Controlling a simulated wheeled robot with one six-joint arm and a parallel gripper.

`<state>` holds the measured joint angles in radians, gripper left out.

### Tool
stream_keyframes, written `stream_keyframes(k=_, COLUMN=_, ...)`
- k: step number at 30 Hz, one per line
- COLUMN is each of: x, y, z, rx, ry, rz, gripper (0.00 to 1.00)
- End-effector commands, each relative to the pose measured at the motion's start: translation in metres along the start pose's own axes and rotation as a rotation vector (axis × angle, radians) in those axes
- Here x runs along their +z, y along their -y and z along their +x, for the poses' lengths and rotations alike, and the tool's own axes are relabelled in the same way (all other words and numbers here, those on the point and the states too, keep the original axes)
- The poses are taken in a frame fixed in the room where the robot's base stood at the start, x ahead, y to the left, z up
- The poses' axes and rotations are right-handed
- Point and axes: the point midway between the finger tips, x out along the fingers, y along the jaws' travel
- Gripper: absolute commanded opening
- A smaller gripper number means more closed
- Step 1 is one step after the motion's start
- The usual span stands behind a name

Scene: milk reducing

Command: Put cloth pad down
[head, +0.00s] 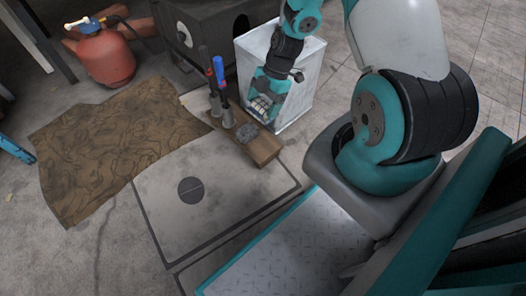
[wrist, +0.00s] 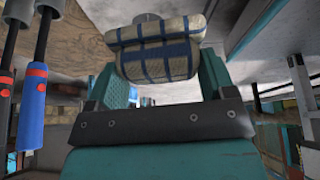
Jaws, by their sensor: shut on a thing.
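My gripper (head: 269,88) is shut on the cloth pad (head: 261,104), a folded beige cloth with dark blue stripes. In the wrist view the pad (wrist: 158,50) sits between the two teal fingers (wrist: 165,80), with its upper part rolled or folded over. In the head view, the gripper and pad are in front of the white box and just behind the wooden block. The fingers partly hide the pad. I cannot tell whether the pad touches anything below it.
A white box (head: 303,95) stands behind my gripper. A brown cloth (head: 110,140) and red gas cylinder (head: 105,58) are at left. The floor plate (head: 215,215) is clear.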

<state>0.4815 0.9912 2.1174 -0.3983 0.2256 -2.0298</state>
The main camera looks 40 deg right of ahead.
Motion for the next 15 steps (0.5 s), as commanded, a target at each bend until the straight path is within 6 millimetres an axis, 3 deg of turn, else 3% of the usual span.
stream_keyframes(k=9, x=0.039, y=0.003, z=0.084, rx=-0.003, ry=-0.001, rz=-0.001, gripper=0.50)
stream_keyframes(k=15, x=0.058, y=0.003, z=0.125, rx=-0.001, ry=0.000, rz=0.000, gripper=0.50)
